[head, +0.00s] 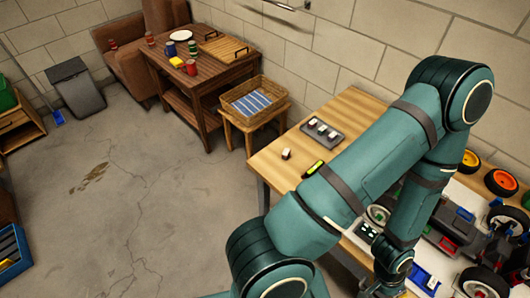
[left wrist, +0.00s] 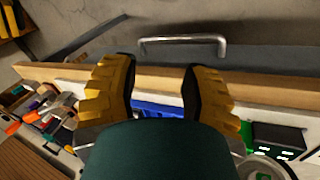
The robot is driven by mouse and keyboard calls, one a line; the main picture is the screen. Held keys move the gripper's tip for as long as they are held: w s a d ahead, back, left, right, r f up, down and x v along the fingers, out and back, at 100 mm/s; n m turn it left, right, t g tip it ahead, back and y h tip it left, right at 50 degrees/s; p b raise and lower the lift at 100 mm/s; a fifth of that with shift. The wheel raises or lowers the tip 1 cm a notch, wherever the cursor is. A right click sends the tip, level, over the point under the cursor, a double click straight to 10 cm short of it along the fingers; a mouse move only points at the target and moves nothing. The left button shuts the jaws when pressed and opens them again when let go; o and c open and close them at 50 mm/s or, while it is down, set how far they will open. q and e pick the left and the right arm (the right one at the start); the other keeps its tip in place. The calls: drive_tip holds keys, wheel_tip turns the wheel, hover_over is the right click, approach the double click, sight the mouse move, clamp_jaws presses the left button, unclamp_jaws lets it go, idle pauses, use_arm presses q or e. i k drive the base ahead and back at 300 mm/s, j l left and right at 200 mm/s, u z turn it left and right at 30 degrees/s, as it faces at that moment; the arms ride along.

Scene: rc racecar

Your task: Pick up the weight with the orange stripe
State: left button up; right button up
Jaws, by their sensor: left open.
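A dark tray (head: 333,138) lies on the wooden workbench (head: 355,105) and holds several small blocks that look like weights. Another small pale and dark block (head: 286,153) stands alone near the bench's left edge. I cannot make out an orange stripe on any of them. My left gripper (left wrist: 158,75) shows yellow ridged fingers spread apart, with nothing between them, in the left wrist view. In the head view the teal arm bends down over the bench's near part, away from the tray and the lone block. The right gripper is not in view.
A yellow and black tool (head: 312,169) lies near the lone block. A partly built racecar (head: 485,245) and loose wheels (head: 501,182) fill the bench's right side. A metal handle (left wrist: 183,41) shows in the left wrist view. A wicker basket (head: 256,100) stands beyond the bench.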

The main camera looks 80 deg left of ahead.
sight(286, 152)
drive_tip(key=u, duration=2.3)
drive_tip(key=i+j, duration=0.45)
drive_tip(key=j, duration=0.15)
drive_tip(key=i+j+z, duration=0.1)
drive_tip(key=z, duration=0.3)
drive_tip(key=j+z, duration=0.15)
drive_tip(key=z, duration=0.2)
drive_tip(key=i+j+z, duration=0.1)
drive_tip(key=z, duration=0.3)
